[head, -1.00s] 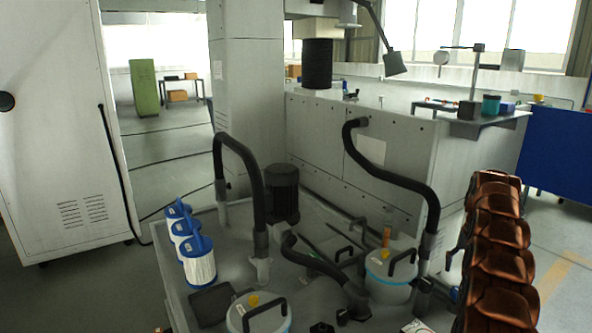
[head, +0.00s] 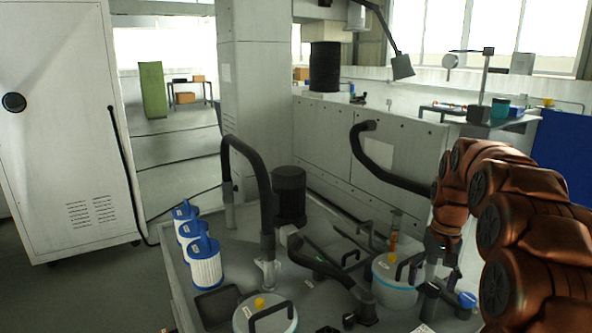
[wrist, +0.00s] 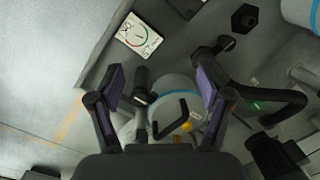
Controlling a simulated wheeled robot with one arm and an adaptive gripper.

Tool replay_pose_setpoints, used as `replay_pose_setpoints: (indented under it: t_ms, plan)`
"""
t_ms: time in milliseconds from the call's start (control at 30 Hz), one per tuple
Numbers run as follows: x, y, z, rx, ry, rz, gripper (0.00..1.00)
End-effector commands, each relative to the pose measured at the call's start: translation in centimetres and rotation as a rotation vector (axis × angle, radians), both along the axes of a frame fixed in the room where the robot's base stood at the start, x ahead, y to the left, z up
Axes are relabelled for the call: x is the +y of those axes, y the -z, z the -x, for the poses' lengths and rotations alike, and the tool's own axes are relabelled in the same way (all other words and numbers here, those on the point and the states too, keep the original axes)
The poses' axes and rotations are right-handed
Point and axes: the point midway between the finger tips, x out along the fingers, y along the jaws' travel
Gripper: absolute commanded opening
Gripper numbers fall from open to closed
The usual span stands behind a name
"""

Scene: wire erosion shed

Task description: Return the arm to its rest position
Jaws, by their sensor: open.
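My copper-brown arm fills the right of the head view. It arches up and then down over the right side of the grey tank unit, and its end is hard to make out there among dark fittings. In the wrist view my gripper (wrist: 160,82) is open, its two purple-padded fingers well apart with nothing held between them. A round filter housing (wrist: 175,85) with a blue band and a black handle shows beyond and between the fingers. How far the fingertips are from it I cannot tell.
The tank unit carries a blue-banded housing (head: 392,290), another housing (head: 262,318), a black hose (head: 262,185), a dark motor (head: 289,195) and white-blue filter cartridges (head: 204,262). A dial card (wrist: 138,35) lies near the tank edge.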

Motion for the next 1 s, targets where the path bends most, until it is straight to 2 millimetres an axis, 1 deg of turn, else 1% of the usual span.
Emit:
replay_pose_setpoints:
  t_ms: [33, 200, 367, 500, 667, 800, 1000]
  plan:
    - [1.0, -0.4, 1.3, 0.006, -0.016, -0.001, 0.79]
    - [3.8, -1.0, 5.1, 0.020, -0.064, -0.002, 0.79]
    - [6.2, -1.2, 9.1, 0.039, -0.105, -0.001, 0.79]
    - [7.9, -1.2, 12.9, 0.055, -0.139, 0.001, 0.79]
    - [9.6, -0.9, 17.3, 0.067, -0.173, 0.006, 0.79]
    - [10.8, -0.3, 21.3, 0.084, -0.202, 0.010, 0.79]
    - [12.0, 1.1, 27.2, 0.107, -0.237, 0.018, 0.79]
